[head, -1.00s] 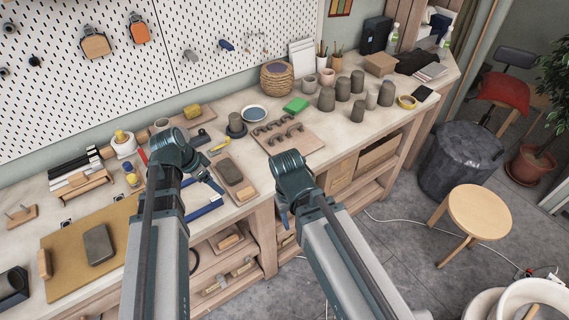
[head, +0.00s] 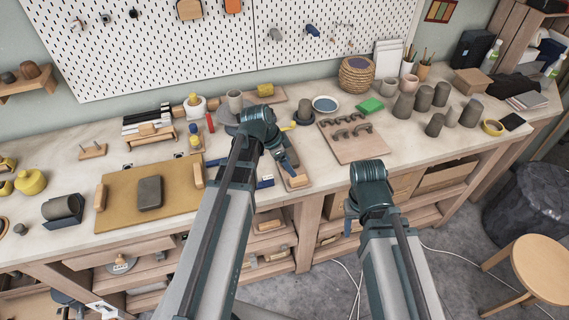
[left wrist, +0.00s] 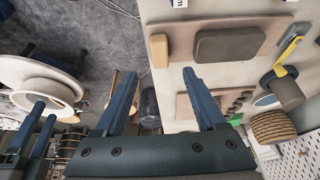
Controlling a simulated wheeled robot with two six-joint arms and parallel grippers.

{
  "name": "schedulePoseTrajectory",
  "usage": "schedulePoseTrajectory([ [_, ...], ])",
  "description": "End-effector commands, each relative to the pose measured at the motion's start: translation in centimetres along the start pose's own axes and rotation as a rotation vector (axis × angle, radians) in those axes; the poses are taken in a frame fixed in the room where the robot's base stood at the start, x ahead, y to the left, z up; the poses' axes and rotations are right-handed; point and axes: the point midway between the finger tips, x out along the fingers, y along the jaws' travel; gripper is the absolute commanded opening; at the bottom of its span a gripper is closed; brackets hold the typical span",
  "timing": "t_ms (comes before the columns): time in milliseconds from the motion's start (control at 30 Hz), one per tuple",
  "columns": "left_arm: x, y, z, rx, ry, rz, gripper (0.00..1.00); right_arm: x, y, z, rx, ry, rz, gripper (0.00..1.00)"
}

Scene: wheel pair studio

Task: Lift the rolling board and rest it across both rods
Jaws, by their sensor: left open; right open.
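A wide tan board (head: 120,215) lies flat on the bench at left in the head view. It has a wooden bar near each end, a left one (head: 100,196) and a right one (head: 198,175), and a grey slab (head: 150,193) on top. A blue bar (head: 265,183) is partly hidden by my left arm; I cannot tell which things are the rods. My left gripper (head: 288,160) is open and empty, above a smaller board, which shows in the left wrist view (left wrist: 190,18). My right gripper (head: 350,222) is open and empty at the bench's front, mostly hidden.
A rack (head: 150,132) with black and white bars stands behind the tan board. A cradle with a dark cylinder (head: 63,207) stands at its left. A board with several dark handles (head: 365,148) and several grey cups (head: 424,98) are at right.

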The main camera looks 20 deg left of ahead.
Motion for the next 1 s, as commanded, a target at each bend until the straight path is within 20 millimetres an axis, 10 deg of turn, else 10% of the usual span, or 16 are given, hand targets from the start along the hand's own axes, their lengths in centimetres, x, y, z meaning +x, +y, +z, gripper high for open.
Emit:
schedulePoseTrajectory([
  [500, 8.3, 0.0, 0.2, 0.001, 0.001, 0.0, 0.72, 7.7, -0.7, -0.5, 0.002, 0.0, 0.0, 0.54],
  [900, 8.8, 0.0, 0.0, 0.0, 0.001, -0.001, 0.72, 8.1, -0.8, -0.5, 0.002, 0.0, 0.0, 0.54],
  [1000, 8.8, 0.0, 0.0, 0.0, 0.001, -0.001, 0.56, 8.1, -0.8, -0.5, 0.002, 0.0, 0.0, 0.54],
])
